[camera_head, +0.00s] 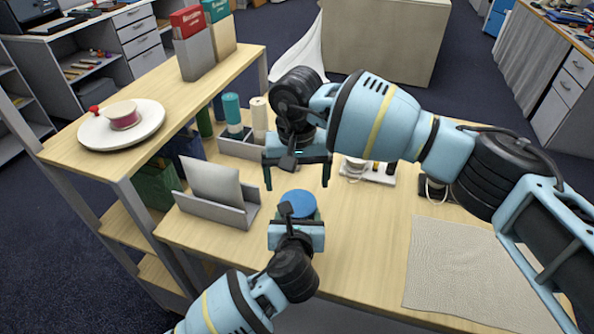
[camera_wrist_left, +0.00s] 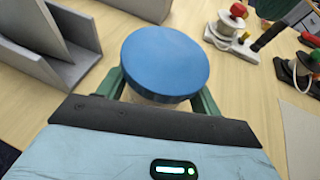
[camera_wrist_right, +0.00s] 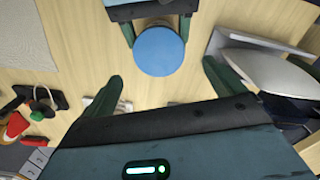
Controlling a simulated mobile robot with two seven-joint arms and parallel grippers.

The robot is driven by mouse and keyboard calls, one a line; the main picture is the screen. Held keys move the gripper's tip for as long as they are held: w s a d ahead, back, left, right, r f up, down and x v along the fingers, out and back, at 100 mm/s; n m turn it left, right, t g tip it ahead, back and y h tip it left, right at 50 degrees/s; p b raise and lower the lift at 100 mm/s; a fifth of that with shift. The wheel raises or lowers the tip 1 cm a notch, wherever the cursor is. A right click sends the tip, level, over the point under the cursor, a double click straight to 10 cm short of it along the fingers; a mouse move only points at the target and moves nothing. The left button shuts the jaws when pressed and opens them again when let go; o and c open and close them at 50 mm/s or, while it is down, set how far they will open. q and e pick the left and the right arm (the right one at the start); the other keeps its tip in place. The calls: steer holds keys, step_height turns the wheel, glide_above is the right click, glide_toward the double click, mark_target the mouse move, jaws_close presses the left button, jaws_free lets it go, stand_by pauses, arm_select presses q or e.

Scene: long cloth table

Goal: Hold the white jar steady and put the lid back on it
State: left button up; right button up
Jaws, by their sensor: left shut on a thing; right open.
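The blue lid (camera_head: 297,204) sits flat on top of the white jar, covering it; it also shows in the left wrist view (camera_wrist_left: 165,60) and the right wrist view (camera_wrist_right: 158,50). Only a sliver of the pale jar (camera_wrist_left: 150,98) shows under the lid. My left gripper (camera_head: 297,216) is shut on the jar, one finger on each side, below the lid. My right gripper (camera_head: 297,177) is open and empty. Its fingertips point down above and beyond the jar, apart from the lid. Whether the lid is fully seated cannot be told.
A grey holder (camera_head: 205,210) with an upright panel stands left of the jar. A rack with spools (camera_head: 370,172) is behind on the right. A pale cloth mat (camera_head: 465,265) lies at right. A raised shelf (camera_head: 60,148) borders the left. Bare table lies right of the jar.

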mark_target(297, 202)
steer(key=shift+f, duration=3.15)
steer(key=c, duration=1)
steer(key=shift+a+m, duration=0.1)
steer(key=shift+m, duration=1.6)
steer(key=shift+c, duration=0.2)
steer(key=o, duration=1.1)
steer(key=shift+c, duration=0.2)
